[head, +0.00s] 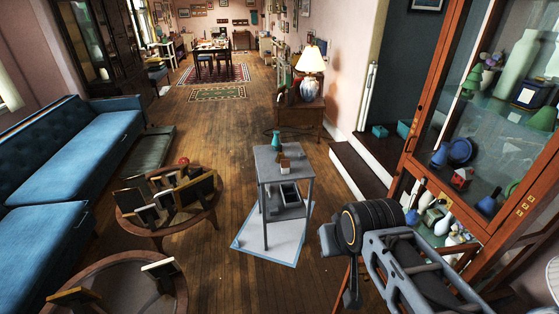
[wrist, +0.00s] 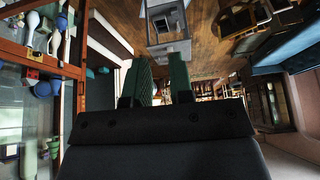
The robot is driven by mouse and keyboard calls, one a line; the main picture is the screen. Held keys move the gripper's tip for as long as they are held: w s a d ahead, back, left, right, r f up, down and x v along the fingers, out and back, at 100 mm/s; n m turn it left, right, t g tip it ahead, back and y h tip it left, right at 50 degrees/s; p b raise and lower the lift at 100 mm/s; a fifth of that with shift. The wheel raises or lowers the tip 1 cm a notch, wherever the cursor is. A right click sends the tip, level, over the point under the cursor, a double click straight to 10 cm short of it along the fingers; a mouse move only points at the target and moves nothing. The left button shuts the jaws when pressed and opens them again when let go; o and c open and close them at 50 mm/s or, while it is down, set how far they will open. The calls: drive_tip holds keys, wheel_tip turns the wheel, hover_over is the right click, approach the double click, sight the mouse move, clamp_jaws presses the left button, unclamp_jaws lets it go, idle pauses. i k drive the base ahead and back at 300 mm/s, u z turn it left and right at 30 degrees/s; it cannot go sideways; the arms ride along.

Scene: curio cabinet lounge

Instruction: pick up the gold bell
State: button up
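I cannot make out a gold bell for certain in either view. The small grey stand (head: 268,179) in the middle of the head view carries a teal vase (head: 276,140) and small brownish items (head: 284,161), too small to identify. My gripper (wrist: 162,82) shows in the wrist view with its two green fingers apart and nothing visible between them. In the head view my arm reaches in at the lower right, between the stand and the glass cabinet, and its fingers are not clear there.
A wooden glass cabinet (head: 421,118) with vases and bottles stands close on the right. Round tables (head: 205,222) holding frames stand at left, before a blue sofa (head: 95,150). A lit lamp (head: 311,62) stands on a wooden side table (head: 301,117). Wooden floor (head: 222,130) is clear behind the stand.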

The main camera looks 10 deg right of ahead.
sight(281, 155)
drive_tip(key=u, duration=0.55)
drive_tip(key=i, duration=2.25)
drive_tip(key=z, duration=1.7)
drive_tip(key=i, duration=0.35)
drive_tip(key=u, duration=2.45)
